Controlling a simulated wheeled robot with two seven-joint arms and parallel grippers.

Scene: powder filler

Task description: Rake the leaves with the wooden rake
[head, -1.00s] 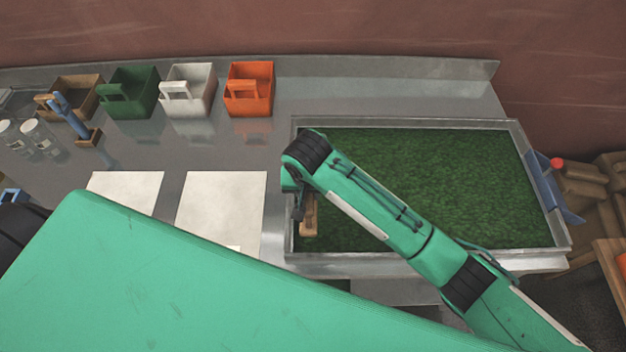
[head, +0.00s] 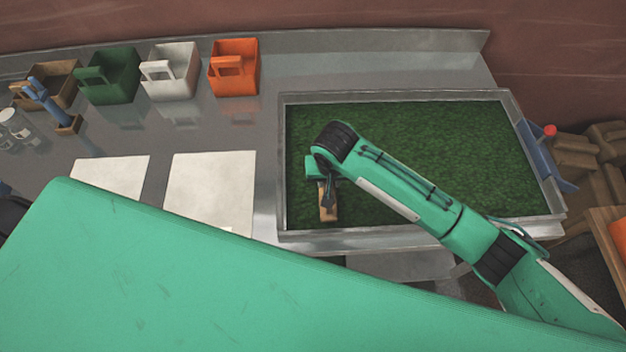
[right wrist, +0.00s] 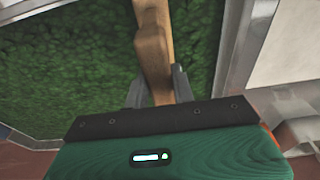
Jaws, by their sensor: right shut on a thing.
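The green leaves (head: 450,150) fill a shallow metal tray (head: 400,239) on the right of the counter in the head view. My right gripper (head: 327,192) is over the left part of the tray. It is shut on the wooden rake (head: 328,213), of which only a short light-brown piece shows in the head view. In the right wrist view, the rake (right wrist: 153,45) runs between the fingers of my right gripper (right wrist: 157,85), with the leaves (right wrist: 70,60) behind it. The rake's far end is out of view, so contact with the leaves cannot be told. My left gripper is not in view.
Brown (head: 55,78), green (head: 108,80), white (head: 170,75) and orange (head: 235,72) bins line the counter's back. Two pale sheets (head: 210,190) lie left of the tray. A blue part (head: 543,150) with a red knob is at the tray's right end.

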